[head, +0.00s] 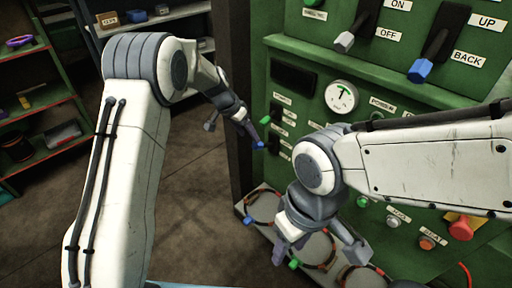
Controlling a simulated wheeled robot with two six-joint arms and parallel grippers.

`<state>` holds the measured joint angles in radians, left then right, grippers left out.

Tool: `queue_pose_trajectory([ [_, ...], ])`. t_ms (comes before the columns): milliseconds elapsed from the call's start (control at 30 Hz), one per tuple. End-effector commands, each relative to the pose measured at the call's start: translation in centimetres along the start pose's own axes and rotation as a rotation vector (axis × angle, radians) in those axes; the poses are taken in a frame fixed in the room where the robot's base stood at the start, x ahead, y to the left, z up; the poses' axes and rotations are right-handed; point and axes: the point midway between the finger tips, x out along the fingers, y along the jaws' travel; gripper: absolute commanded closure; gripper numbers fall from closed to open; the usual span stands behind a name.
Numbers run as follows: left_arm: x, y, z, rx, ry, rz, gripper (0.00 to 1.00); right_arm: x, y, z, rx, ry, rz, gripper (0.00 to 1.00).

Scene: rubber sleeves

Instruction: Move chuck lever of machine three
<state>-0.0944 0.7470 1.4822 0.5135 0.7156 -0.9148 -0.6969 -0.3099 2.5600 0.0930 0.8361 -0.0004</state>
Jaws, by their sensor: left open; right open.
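The green machine panel (385,60) carries two large levers at the top. One lever with a pale grey tip (344,42) points down-left beside the ON and OFF labels. Another with a blue tip (420,70) points down-left beside the UP and BACK labels. I cannot tell which is the chuck lever, and no machine number is readable. My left gripper (235,135) is open and empty, in front of the panel's left edge. My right gripper (318,257) is open, low before the panel and over the ring tray. Both are below the levers.
A round gauge (341,97) and small labelled switches sit mid-panel, partly hidden by my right arm. A red knob (461,228) is at lower right. A tray (262,189) with several rings lies below. Shelves (40,130) stand at left; floor between is clear.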

Motion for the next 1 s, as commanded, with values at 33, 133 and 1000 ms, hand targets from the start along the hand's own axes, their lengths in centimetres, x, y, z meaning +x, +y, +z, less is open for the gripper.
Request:
queue_pose_trajectory([
  [33, 1.1, 0.1, 0.1, 0.000, -0.005, 0.004, 0.29, -0.2, 0.0, 0.0, 0.000, 0.000, 0.000, 0.50],
  [133, 3.0, 0.1, 0.1, -0.001, -0.005, 0.003, 0.29, -0.3, 0.0, 0.0, 0.000, 0.000, 0.000, 0.50],
  [1000, 8.0, 0.1, 0.0, -0.001, -0.002, 0.001, 0.97, -0.7, -0.1, 0.0, 0.000, 0.000, 0.000, 0.50],
])
